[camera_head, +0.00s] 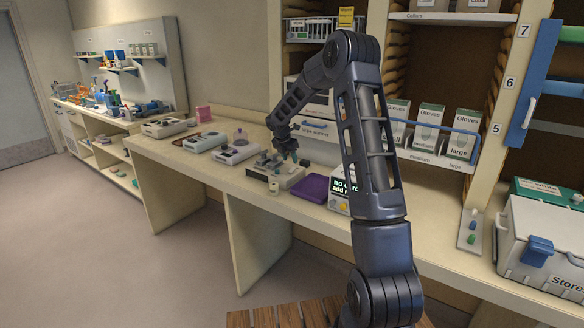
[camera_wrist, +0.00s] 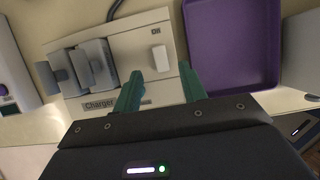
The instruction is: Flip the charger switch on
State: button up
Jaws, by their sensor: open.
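The charger (camera_wrist: 130,45) is a cream box with a "Charger" label, seen close up in the wrist view. Grey blocks sit on its left part. Its switch (camera_wrist: 159,58) is a small white rocker under a small dark mark on the right part. In the head view the charger (camera_head: 290,178) stands on the counter; its switch is too small to make out there. My gripper (camera_wrist: 160,84) is open, its two green fingers apart at the charger's near edge, with the switch between and just beyond the tips. Whether the fingers touch the charger I cannot tell.
A purple tray (camera_wrist: 232,45) lies close to the right of the charger. Another device (camera_head: 236,152) stands to its left on the counter. A small display box (camera_head: 338,192) is right of the tray. Glove boxes (camera_head: 427,127) stand on the shelf behind.

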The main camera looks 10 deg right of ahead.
aim_at(293, 169)
jog(key=shift+x, duration=2.9)
grip_shut()
